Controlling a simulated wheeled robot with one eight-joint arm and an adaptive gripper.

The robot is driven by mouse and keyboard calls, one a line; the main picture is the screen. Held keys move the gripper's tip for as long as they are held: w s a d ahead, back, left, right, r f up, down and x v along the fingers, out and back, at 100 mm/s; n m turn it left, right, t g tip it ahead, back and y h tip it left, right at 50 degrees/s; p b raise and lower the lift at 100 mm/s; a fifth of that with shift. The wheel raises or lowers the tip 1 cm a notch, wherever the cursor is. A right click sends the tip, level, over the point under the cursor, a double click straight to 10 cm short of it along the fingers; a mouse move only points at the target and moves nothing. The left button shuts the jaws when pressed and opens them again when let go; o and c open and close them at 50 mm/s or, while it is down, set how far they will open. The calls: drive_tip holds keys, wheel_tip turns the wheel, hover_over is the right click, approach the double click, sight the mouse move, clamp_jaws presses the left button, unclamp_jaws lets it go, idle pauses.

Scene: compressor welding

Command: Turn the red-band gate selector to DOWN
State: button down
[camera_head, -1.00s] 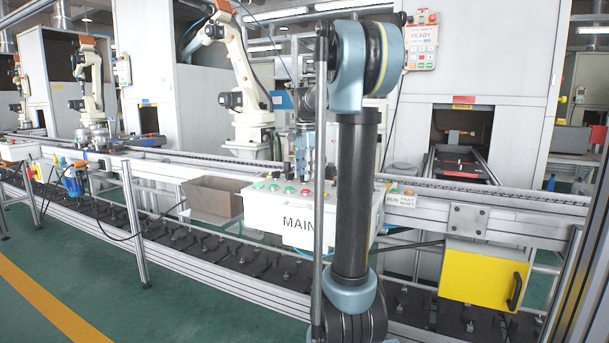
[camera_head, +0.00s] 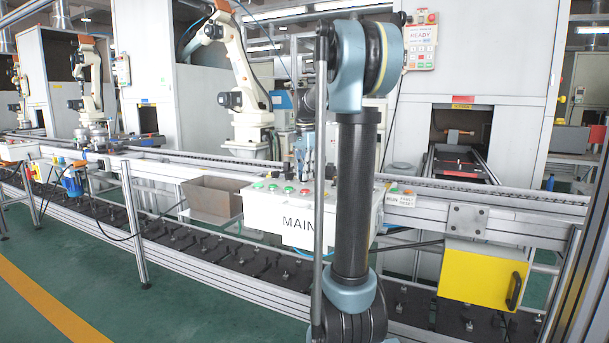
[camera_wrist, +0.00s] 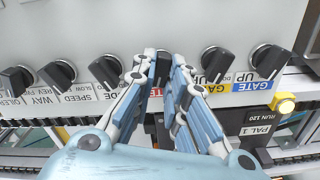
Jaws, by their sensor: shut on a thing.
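The red-band gate selector (camera_wrist: 162,66) is a dark knob on a pale panel in the wrist view, with a red strip (camera_wrist: 156,92) on the label below it. My gripper (camera_wrist: 164,58) has its two blue-grey fingers on either side of this knob, closed on it. The fingers hide much of the knob and its label, so I cannot read which way it points. In the head view my arm covers part of the white MAIN panel (camera_head: 262,212).
A yellow-band selector (camera_wrist: 217,62) and a blue-band GATE selector (camera_wrist: 268,60) marked UP sit close on the right. Speed (camera_wrist: 58,73) and other knobs sit on the left. A conveyor (camera_head: 460,201) runs behind the panel.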

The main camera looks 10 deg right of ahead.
drive_tip(key=n, duration=0.3)
drive_tip(key=shift+w+n, duration=0.15)
drive_tip(key=shift+n, duration=0.25)
drive_tip(key=shift+a+n, duration=0.15)
drive_tip(key=shift+n, duration=1.85)
drive_tip(key=c, duration=1.6)
unclamp_jaws()
drive_tip(key=shift+r, duration=0.15)
wheel_tip(320, 180, up, 12)
drive_tip(key=shift+f, duration=0.2)
